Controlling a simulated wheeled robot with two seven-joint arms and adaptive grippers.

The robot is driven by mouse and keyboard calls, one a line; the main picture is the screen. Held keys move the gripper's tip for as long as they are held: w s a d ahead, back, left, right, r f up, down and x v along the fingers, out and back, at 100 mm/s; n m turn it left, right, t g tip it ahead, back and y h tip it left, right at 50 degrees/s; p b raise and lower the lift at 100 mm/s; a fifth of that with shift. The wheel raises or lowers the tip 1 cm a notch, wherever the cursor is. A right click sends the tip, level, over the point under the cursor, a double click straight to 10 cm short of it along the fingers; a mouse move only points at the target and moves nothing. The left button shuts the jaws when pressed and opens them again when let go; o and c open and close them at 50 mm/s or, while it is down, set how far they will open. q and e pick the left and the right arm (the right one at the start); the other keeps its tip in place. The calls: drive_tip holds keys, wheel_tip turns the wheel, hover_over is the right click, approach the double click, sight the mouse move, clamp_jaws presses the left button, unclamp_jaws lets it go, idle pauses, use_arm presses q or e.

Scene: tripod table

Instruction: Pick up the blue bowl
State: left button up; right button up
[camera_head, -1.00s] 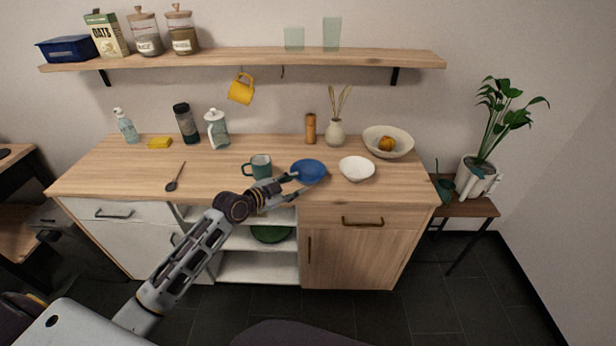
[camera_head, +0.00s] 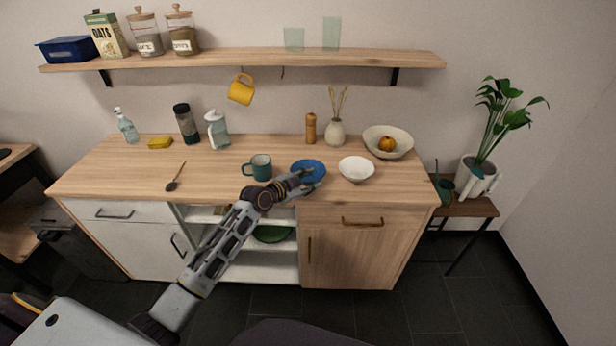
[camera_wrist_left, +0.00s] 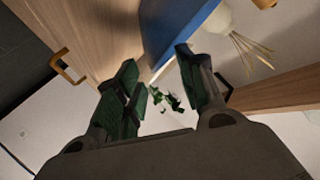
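The blue bowl (camera_head: 306,166) sits on the wooden counter between a teal mug (camera_head: 260,167) and a white bowl (camera_head: 357,169). In the left wrist view, the fingers (camera_wrist_left: 158,76) are spread apart. The blue bowl (camera_wrist_left: 172,28) shows large just beyond the fingertips, its lower edge reaching toward the gap between them. I cannot tell whether a finger touches it. My right gripper is not in view.
The wooden counter (camera_head: 220,180) also holds a black spoon (camera_head: 174,180), a glass pitcher (camera_head: 217,130), a pepper mill (camera_head: 310,128), a vase (camera_head: 335,133) and a large bowl with fruit (camera_head: 402,146). A shelf (camera_head: 250,60) runs above. The counter left of the mug is mostly clear.

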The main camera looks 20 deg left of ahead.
sight(322, 175)
use_arm(q)
drive_tip(key=shift+w+d+f, duration=0.1)
drive_tip(key=shift+w+d, duration=0.05)
drive_tip(key=shift+w, duration=0.2)
drive_tip(key=shift+p+x, duration=0.3)
drive_tip(key=shift+x, duration=2.05)
drive_tip(key=shift+d+f, duration=0.1)
drive_tip(key=shift+d, duration=0.05)
drive_tip(key=c, duration=0.5)
clamp_jaws()
drive_tip(key=shift+w+r, duration=0.1)
drive_tip(key=shift+r, duration=0.8)
wheel_tip(322, 175, up, 7)
drive_tip(key=shift+f, duration=0.1)
drive_tip(key=shift+r, duration=0.8)
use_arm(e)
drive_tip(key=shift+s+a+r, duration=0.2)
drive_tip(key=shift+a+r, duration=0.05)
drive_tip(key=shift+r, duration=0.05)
